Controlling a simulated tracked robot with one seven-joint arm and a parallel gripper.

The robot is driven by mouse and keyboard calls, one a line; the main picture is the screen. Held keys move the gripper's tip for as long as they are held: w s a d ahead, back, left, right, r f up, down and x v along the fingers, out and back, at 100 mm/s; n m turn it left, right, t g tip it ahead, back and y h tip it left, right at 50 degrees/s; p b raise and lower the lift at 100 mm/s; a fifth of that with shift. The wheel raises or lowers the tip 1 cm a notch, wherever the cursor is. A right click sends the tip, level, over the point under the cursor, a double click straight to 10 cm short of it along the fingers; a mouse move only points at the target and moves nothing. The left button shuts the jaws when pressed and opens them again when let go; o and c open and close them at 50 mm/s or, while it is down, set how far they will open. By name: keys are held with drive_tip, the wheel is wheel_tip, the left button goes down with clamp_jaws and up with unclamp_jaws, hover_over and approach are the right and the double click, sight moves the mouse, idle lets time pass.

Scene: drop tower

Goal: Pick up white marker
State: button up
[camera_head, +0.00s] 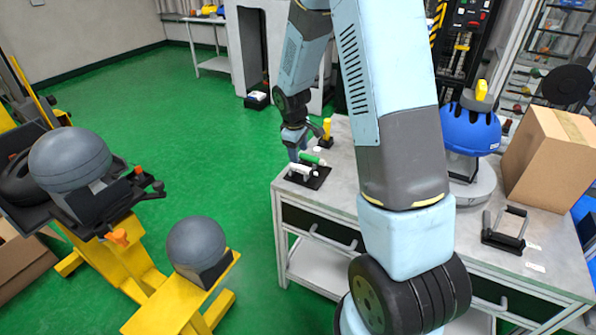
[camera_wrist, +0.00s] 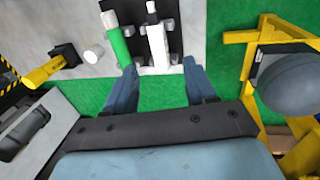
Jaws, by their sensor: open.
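The white marker (camera_wrist: 157,46) lies on a black holder (camera_wrist: 174,45), beside a green marker (camera_wrist: 119,44). In the head view the white marker (camera_head: 299,171) and green marker (camera_head: 312,159) show on the holder (camera_head: 318,181) at the table's left end. My gripper (camera_wrist: 159,68) is open and empty. In the wrist view its two fingers point toward the holder, with the white marker's near end in line with the gap between them. In the head view my gripper (camera_head: 297,153) is just above and behind the holder; its fingertips are hard to make out.
A yellow-handled tool (camera_wrist: 50,68) stands left of the markers in the wrist view, near a small white round piece (camera_wrist: 93,55). A cardboard box (camera_head: 548,160) and a blue helmet (camera_head: 470,130) are on the table's right side.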

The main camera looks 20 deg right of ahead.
sight(300, 167)
drive_tip(key=shift+w+d+f, duration=0.15)
drive_tip(key=shift+w+f, duration=0.05)
drive_tip(key=shift+f, duration=1.05)
drive_tip(key=shift+w+d+f, duration=0.2)
drive_tip(key=shift+w+f, duration=0.05)
drive_tip(key=shift+f, duration=1.05)
drive_tip(key=shift+w+d+f, duration=0.15)
drive_tip(key=shift+w+f, duration=0.05)
drive_tip(key=shift+f, duration=1.05)
drive_tip(key=c, duration=1)
drive_tip(key=shift+r, duration=0.1)
